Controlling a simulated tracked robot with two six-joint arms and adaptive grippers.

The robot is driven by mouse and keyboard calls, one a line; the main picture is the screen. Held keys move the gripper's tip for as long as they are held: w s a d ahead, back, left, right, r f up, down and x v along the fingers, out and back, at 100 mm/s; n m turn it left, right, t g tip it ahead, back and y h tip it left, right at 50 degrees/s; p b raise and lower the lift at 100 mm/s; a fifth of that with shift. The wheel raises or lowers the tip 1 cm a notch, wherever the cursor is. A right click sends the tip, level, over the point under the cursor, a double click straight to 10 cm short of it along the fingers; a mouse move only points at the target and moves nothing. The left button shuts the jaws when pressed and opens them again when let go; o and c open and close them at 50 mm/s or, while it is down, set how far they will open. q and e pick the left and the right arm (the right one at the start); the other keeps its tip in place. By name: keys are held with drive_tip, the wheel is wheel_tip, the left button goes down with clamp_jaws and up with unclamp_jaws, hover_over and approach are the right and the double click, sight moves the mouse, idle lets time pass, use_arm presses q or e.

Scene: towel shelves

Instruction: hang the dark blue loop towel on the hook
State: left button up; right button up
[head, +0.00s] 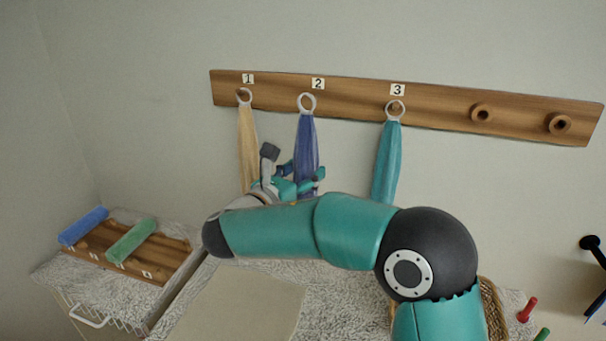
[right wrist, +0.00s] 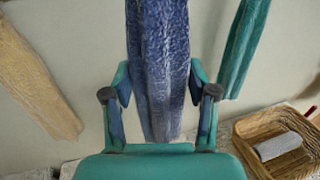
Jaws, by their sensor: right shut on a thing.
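The dark blue loop towel (head: 306,137) hangs lengthwise below its white ring (head: 307,102), which is in front of the wooden rail (head: 440,108) just under label 2 (head: 318,83). I cannot tell whether the ring is around a hook there or only in front of it. My right gripper (head: 301,178) is shut on the lower part of this towel. In the right wrist view the blue cloth (right wrist: 162,60) runs down between the two fingers (right wrist: 160,88). My left gripper is not in view.
A yellow towel (head: 247,140) hangs at label 1 and a teal towel (head: 387,160) at label 3, on either side. Two bare pegs (head: 480,112) are at the rail's right. A wicker basket (right wrist: 250,133) stands lower right; a board with rolled towels (head: 132,240) lies lower left.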

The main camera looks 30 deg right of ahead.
drive_tip(key=shift+w+d+f+p, duration=0.1)
drive_tip(key=shift+w+d+f, duration=0.15)
drive_tip(key=shift+w+d, duration=0.55)
drive_tip(key=shift+w+d+f+p, duration=0.15)
drive_tip(key=shift+w+d+f, duration=0.15)
drive_tip(key=shift+w+d, duration=0.5)
drive_tip(key=shift+w+d+f+p, duration=0.1)
drive_tip(key=shift+w+d+f, duration=0.15)
drive_tip(key=shift+w+d, duration=0.55)
drive_tip(key=shift+s+d, duration=0.15)
drive_tip(key=shift+s, duration=0.05)
drive_tip(key=o, duration=1.3)
drive_tip(key=v, duration=1.1)
drive_tip(key=shift+s+a, duration=0.1)
drive_tip(key=shift+a, duration=0.15)
drive_tip(key=shift+s+a, duration=0.15)
drive_tip(key=shift+a, duration=0.1)
